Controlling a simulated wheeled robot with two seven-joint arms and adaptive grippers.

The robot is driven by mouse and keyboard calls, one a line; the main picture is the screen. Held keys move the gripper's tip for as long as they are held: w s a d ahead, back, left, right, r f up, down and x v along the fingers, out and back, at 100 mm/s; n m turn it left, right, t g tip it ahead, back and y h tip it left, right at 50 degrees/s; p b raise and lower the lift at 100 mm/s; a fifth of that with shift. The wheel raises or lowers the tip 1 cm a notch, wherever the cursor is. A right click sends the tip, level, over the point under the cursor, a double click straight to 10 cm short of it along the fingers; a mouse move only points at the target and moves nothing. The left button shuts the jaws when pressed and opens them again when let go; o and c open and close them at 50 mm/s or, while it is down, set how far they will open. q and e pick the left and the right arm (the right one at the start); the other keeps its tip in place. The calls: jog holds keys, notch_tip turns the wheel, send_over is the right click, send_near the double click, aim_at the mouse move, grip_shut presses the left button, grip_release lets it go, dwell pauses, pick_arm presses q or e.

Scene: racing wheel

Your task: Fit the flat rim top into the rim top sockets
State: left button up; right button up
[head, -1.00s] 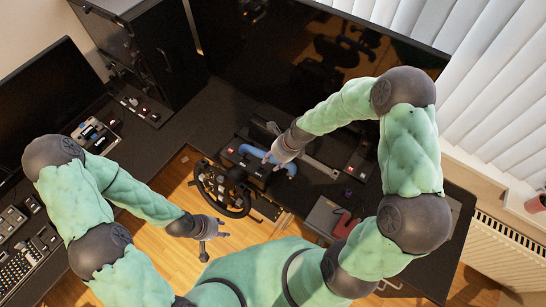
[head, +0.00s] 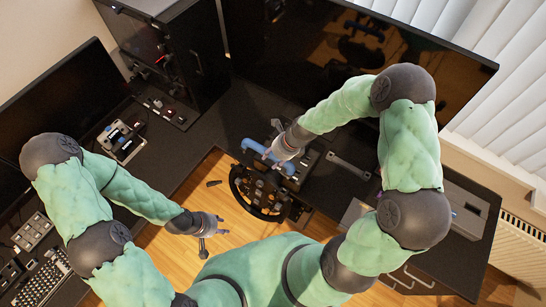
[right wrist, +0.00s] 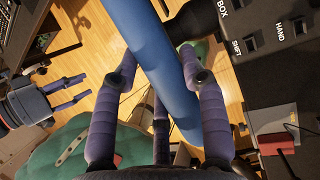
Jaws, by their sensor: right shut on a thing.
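The flat rim top is a blue curved bar (head: 251,146), held by my right gripper (head: 276,158) above the desk's front edge, just beyond the steering wheel (head: 265,212). In the right wrist view the bar (right wrist: 150,45) runs slanting between the fingers of my right gripper (right wrist: 160,62). The wheel is a black rim with a hub; its far side lies close to the bar in the head view, and I cannot tell whether they touch. The rim top sockets are too small or hidden to make out. My left gripper (head: 214,224) is open and empty, left of the wheel; it also shows in the right wrist view (right wrist: 80,89).
A dark control box (right wrist: 255,40) with white lettering stands close beside the bar. A large monitor (head: 400,75) is behind the desk. A grey bracket (head: 348,165) lies right of the gripper. A small dark piece (head: 213,183) shows against the wood floor.

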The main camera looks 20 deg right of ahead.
jog(key=shift+s+a+f+b, duration=0.3)
jog(key=shift+f+b, duration=0.4)
jog(key=shift+f, duration=0.2)
jog(key=shift+s+a+f+b, duration=0.15)
jog(key=shift+a+f+b, duration=0.1)
jog(key=shift+f+b, duration=0.55)
jog(key=shift+s+a+f+b, duration=0.3)
jog(key=shift+f+b, duration=0.3)
jog(key=shift+f, duration=0.35)
jog(key=shift+p, duration=0.55)
jog(key=shift+s+a+f+b, duration=0.2)
jog(key=shift+a+f+b, duration=0.05)
jog(key=shift+f+b, duration=0.55)
jog(key=shift+s+a+f+b, duration=0.2)
jog(key=shift+f+b, duration=0.5)
jog(key=shift+f, duration=0.05)
dwell(0.3)
jog(key=o, duration=1.3)
jog(key=shift+o, duration=0.2)
jog(key=v, duration=1.2)
